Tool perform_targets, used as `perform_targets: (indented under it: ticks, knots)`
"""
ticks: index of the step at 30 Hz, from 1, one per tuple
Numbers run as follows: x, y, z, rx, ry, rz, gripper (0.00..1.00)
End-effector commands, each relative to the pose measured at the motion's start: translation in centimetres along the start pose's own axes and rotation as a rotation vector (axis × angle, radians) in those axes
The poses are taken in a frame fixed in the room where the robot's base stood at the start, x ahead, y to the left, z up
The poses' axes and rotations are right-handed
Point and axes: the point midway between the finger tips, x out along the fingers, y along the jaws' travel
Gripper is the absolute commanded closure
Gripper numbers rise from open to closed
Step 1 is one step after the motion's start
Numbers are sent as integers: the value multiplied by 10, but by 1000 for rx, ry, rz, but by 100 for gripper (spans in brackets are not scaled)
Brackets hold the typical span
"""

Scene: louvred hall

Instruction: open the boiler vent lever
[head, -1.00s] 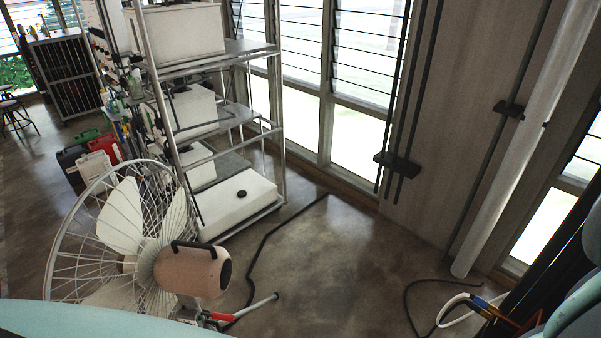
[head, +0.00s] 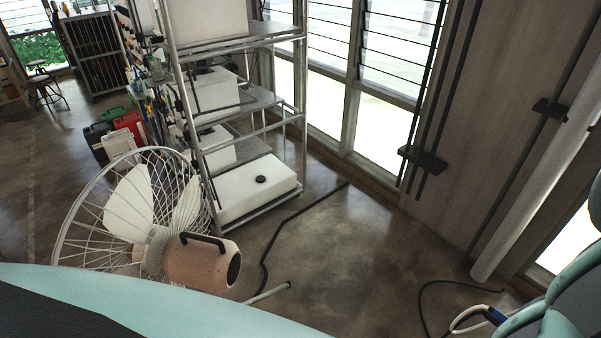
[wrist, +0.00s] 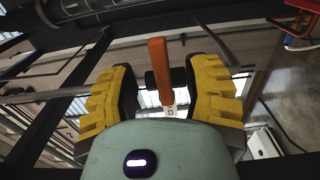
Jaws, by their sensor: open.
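An orange lever (wrist: 158,66) shows in the wrist view, upright in the picture, with a pale, marked lower part. It lies between the two yellow ribbed fingers of my gripper (wrist: 160,82). The fingers are open, with a visible gap on each side of the lever. I cannot tell how far along the view the lever lies, or whether it is within the fingers' depth. The lever's base is hidden behind my gripper's body. Neither the lever nor my gripper can be made out in the head view.
In the head view, a caged fan (head: 135,205) stands in front of a metal shelf rack (head: 245,45) holding white containers. A white pipe (head: 535,195) runs down the wall at right. Dark hoses lie on the floor; the floor (head: 355,245) between is mostly clear.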

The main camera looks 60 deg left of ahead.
Motion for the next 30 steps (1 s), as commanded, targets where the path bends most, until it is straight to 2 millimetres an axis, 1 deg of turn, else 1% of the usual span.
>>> perform_targets:
  ticks: [1, 2, 3, 6, 17, 24, 25, 30]
  knots:
    - [9, 1, -2, -1, 8, 3, 52]
    - [13, 1, -1, 0, 7, 2, 52]
    - [10, 0, -1, 0, 3, -1, 52]
    - [11, -1, 0, 1, 2, -2, 52]
    - [26, -1, -1, 1, 3, -1, 52]
    - [28, -1, 0, 1, 2, -2, 52]
    - [28, -1, -1, 1, 2, -2, 48]
    - [28, -1, -1, 1, 3, -2, 65]
